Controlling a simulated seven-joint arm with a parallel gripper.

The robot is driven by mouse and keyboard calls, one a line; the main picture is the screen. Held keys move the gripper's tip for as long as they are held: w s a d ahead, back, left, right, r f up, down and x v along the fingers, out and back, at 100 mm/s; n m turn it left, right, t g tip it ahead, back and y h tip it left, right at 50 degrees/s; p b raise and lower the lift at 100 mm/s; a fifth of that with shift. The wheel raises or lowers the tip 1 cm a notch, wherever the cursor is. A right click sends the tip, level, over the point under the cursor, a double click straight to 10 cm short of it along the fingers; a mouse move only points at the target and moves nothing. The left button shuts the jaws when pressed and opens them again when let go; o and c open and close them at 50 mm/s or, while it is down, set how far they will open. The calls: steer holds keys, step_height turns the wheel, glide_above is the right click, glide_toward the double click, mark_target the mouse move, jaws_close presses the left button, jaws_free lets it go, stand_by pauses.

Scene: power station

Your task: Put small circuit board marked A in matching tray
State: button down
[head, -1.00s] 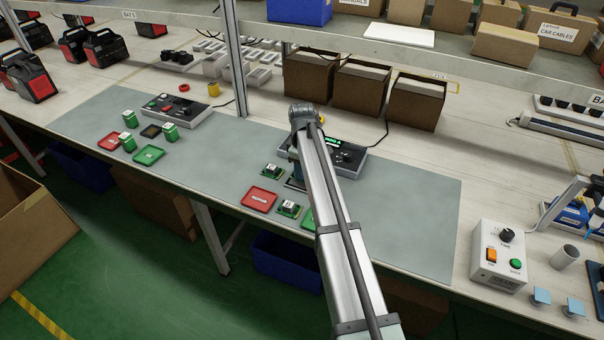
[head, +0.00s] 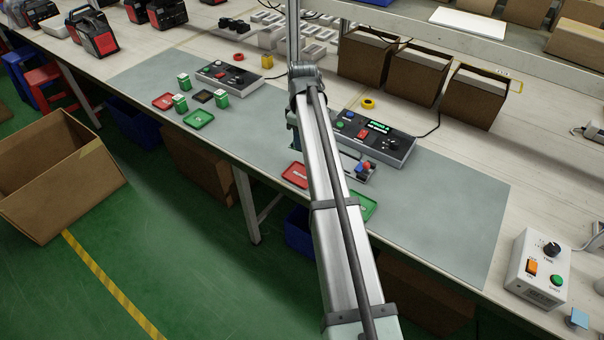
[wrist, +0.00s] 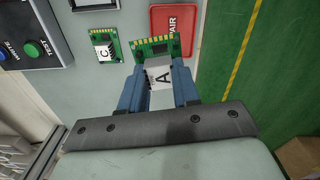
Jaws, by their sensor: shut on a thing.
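My gripper (wrist: 159,72) is shut on the small circuit board marked A (wrist: 158,80), a green board with gold edge contacts and a white block lettered A. In the wrist view the board overlaps the near edge of a red tray (wrist: 172,20) whose lettering is partly covered. That red tray also shows in the head view (head: 295,174), left of my arm. A green tray (head: 362,207) lies right of my arm, partly behind it. A board marked C (wrist: 105,45) lies on the grey mat. In the head view my arm hides the held board and most of my gripper.
A test box (head: 375,138) with buttons stands behind the trays. A small item with blue and red parts (head: 362,171) lies before it. Further left are another red tray (head: 162,101), a green tray (head: 198,119) and several small boards. The mat's right part is clear.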

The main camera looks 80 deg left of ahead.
mark_target(300, 175)
steer(key=shift+s+d, duration=0.7)
steer(key=shift+d, duration=0.15)
steer(key=shift+w+d+f+m, duration=0.1)
steer(key=shift+d+m, duration=0.15)
steer(key=shift+m, duration=0.15)
steer(key=shift+a+m, duration=0.1)
steer(key=shift+m, duration=0.3)
steer(key=shift+f, duration=5)
steer(key=shift+f, duration=0.1)
steer(key=c, duration=1.1)
jaws_free()
step_height(300, 175, up, 12)
steer(key=shift+r, duration=0.1)
